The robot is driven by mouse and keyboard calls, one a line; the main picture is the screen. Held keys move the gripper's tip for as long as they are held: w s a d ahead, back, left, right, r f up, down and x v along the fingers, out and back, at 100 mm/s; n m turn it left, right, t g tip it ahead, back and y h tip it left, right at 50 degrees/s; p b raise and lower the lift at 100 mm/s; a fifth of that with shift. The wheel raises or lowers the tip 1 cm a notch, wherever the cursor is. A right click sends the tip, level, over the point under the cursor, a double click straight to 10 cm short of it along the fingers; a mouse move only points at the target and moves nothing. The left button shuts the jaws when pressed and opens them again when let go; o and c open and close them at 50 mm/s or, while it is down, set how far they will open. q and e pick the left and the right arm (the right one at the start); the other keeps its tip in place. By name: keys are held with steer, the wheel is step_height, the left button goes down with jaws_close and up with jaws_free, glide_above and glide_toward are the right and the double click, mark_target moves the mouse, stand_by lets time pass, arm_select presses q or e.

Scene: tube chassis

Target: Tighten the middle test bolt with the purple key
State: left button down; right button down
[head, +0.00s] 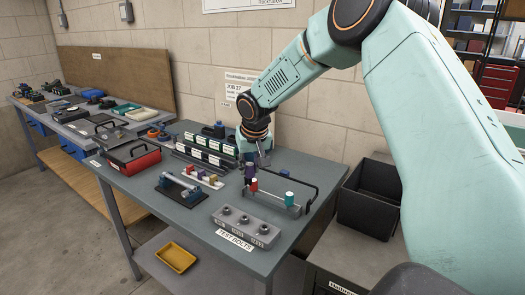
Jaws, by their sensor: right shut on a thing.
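The grey test bolts block (250,236) stands at the front edge of the bench, with a "TEST BOLTS" label on the bench edge below it. Its middle test bolt (244,219) sits between two similar bolts. My right gripper (250,158) is behind the block, at the left end of the key rack (272,203). It is shut on what looks like the purple key (249,172), which is upright; whether its lower end is still in the rack is hard to tell. A red key (253,186) and a teal key (290,198) stand in the rack. My left gripper is out of view.
A small rack with coloured pieces (203,177) and a black stand with a metal bar (181,187) lie left of the key rack. A red toolbox (134,161) is farther left. A black bin (368,198) stands right of the bench. Bare bench lies left of the block.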

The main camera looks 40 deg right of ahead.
steer(key=shift+m, duration=0.7)
steer(key=shift+s+a+f+b, duration=0.3)
steer(key=shift+a+f+b, duration=0.35)
steer(key=shift+f, duration=0.6)
steer(key=shift+s+a+f+b, duration=0.35)
steer(key=shift+a+f+b, duration=0.2)
steer(key=shift+f, duration=0.75)
steer(key=shift+s+a+f+b, duration=0.3)
steer(key=shift+a+f+b, duration=0.35)
steer(key=shift+f, duration=0.6)
steer(key=shift+f+b, duration=1)
steer(key=c, duration=1.6)
jaws_free()
steer(key=shift+c, duration=0.2)
jaws_close()
